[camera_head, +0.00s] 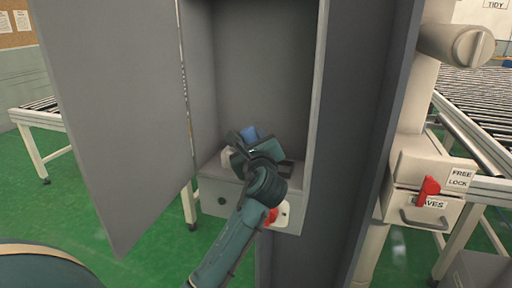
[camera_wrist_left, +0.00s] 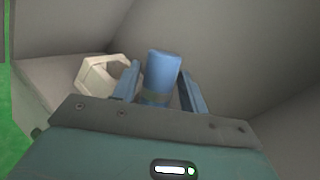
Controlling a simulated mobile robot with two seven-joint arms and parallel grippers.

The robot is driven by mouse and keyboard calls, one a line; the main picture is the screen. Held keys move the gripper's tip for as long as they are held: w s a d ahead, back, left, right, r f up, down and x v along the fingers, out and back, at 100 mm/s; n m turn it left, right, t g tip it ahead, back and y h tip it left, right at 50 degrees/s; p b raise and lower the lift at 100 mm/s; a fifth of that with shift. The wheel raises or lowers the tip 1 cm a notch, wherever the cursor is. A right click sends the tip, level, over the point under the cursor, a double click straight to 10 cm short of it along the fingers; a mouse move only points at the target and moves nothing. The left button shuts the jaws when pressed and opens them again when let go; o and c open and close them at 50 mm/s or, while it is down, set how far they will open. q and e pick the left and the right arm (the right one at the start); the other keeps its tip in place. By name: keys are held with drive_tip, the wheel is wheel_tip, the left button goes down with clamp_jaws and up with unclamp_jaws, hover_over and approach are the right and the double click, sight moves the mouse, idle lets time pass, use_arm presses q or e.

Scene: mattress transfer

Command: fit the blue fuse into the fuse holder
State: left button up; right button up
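The blue fuse (camera_head: 250,133) is a short blue cylinder with a darker band near its lower end. My left gripper (camera_head: 245,147) is inside the grey cabinet, with its fingers on both sides of the fuse. In the left wrist view the fuse (camera_wrist_left: 163,72) stands between the two blue fingers, which appear to press on its sides. A pale angular ring (camera_wrist_left: 103,77), possibly the fuse holder, is left of the fingers; in the head view a pale part (camera_head: 227,158) shows beside the gripper. The fuse's lower end is hidden. My right gripper is out of view.
The cabinet's grey door (camera_head: 110,110) stands open at the left, and its right wall (camera_head: 316,110) is close to my arm. A red switch (camera_head: 271,216) is on the box front below the gripper. Roller conveyors (camera_head: 480,110) stand behind the cabinet.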

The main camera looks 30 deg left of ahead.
use_arm(q)
drive_tip(key=c, duration=0.8)
